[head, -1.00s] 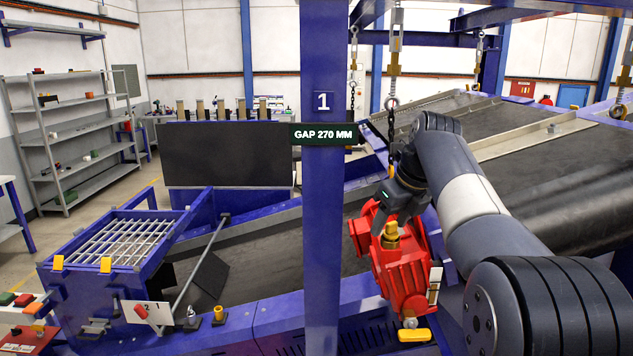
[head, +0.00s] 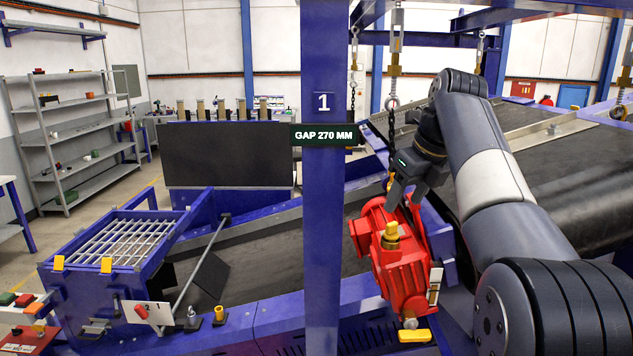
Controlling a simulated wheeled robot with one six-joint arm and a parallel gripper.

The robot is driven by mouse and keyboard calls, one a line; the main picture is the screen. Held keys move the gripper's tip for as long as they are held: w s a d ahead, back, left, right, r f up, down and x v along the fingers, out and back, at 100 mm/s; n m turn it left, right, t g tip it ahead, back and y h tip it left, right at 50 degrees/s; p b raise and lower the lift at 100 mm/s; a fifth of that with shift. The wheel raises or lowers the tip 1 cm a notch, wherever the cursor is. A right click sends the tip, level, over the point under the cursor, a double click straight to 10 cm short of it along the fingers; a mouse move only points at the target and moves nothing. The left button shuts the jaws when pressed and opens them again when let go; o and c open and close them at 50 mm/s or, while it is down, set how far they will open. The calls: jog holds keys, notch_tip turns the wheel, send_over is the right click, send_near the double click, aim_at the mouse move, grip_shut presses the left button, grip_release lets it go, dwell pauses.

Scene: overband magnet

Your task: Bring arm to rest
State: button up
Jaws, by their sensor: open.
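My gripper (head: 396,203) is in the head view, right of the blue post, at the end of my grey and white arm. It points down just above and behind the red motor housing (head: 402,262) with its yellow cap. The jaws are open, and their tips are partly hidden near the top of the red housing. I cannot tell whether they touch it. I see nothing held between them.
A blue post (head: 324,200) with a "GAP 270 MM" sign (head: 323,135) stands left of my arm. Chains (head: 393,75) hang close behind the gripper. A dark belt (head: 560,150) lies to the right. A blue grated box (head: 125,240) stands at the left.

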aim_at(393, 223)
jog(key=b+x, duration=0.1)
jog(key=x, duration=0.7)
jog(key=shift+a+f, duration=0.1)
jog(key=shift+f, duration=0.15)
jog(key=shift+r, duration=1)
jog(key=shift+b, duration=0.65)
jog(key=shift+r+p, duration=0.65)
jog(key=shift+r, duration=0.6)
